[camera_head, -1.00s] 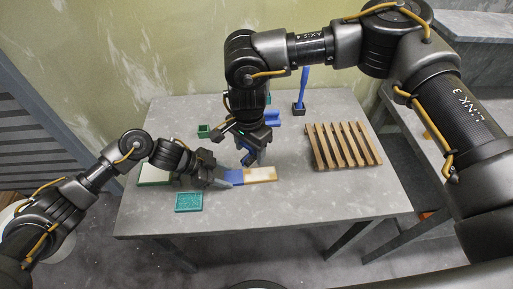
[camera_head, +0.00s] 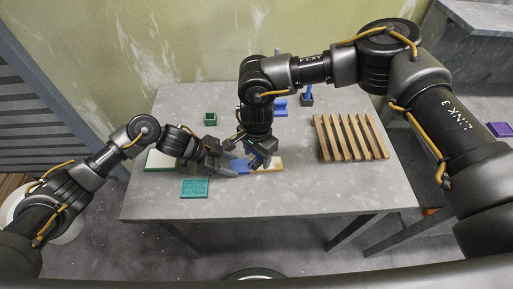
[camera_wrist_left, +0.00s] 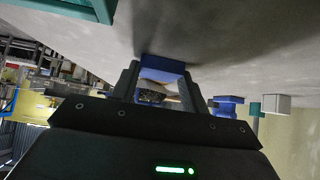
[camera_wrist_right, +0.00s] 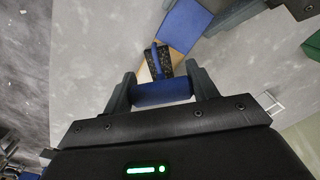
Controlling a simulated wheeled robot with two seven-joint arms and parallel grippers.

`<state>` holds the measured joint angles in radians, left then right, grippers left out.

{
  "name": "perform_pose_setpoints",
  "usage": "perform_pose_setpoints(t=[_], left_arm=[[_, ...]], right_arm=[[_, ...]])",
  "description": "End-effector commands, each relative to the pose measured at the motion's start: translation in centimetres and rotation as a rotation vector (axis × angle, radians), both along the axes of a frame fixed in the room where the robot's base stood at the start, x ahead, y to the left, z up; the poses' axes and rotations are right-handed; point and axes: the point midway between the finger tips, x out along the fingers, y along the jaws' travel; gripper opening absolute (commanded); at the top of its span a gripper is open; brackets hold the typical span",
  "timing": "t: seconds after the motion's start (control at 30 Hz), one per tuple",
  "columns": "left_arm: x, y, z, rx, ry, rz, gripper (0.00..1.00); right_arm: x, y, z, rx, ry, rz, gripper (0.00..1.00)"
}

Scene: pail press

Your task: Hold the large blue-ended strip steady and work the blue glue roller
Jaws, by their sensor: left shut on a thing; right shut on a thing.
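The strip is pale wood with a blue end (camera_head: 239,166) and lies above the grey table, its wooden far end (camera_head: 277,163) showing right of my right gripper. My left gripper (camera_head: 222,166) is shut on the blue end, which also shows between its jaws in the left wrist view (camera_wrist_left: 162,63). My right gripper (camera_head: 262,160) is over the strip, shut on the blue handle of the glue roller (camera_wrist_right: 163,91). The dark roller head (camera_wrist_right: 157,65) is over the wooden part beside the blue end; whether it touches is unclear. My right gripper hides the strip's middle in the head view.
A slatted wooden pallet (camera_head: 350,138) lies at right. A teal tray (camera_head: 195,188) is at front left, a white board with a green edge (camera_head: 160,160) at left, a small green box (camera_head: 210,118) behind. A blue object (camera_head: 281,107) and a dark stand (camera_head: 307,100) are at the back.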

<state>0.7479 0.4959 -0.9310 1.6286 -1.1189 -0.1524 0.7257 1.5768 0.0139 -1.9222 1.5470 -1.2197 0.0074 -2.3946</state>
Motion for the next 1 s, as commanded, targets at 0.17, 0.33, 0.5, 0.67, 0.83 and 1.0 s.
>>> perform_pose_setpoints(t=[0.17, 0.33, 0.5, 0.67, 0.83, 1.0], left_arm=[[0.0, 0.0, 0.0, 0.0, 0.0, 0.0, 0.08], [0.0, 0.0, 0.0, 0.0, 0.0, 0.0, 0.08], [0.0, 0.0, 0.0, 0.0, 0.0, 0.0, 0.08], [0.0, 0.0, 0.0, 0.0, -0.001, 0.001, 0.08], [0.0, 0.1, 0.0, 0.0, -0.001, 0.001, 0.08], [0.0, 0.0, 0.0, 0.0, -0.001, 0.001, 0.08]], right_arm=[[0.2, -2.0, 0.1, -0.005, -0.002, -0.003, 0.37], [0.2, -3.6, -0.1, -0.006, 0.0, -0.004, 0.36], [0.3, -5.1, 0.0, -0.006, 0.0, -0.004, 0.36], [0.4, -6.6, 0.0, -0.006, 0.0, -0.003, 0.36], [0.4, -8.1, 0.0, -0.006, -0.001, -0.004, 0.36], [0.4, -6.7, 0.1, -0.006, -0.001, 0.001, 0.36]])
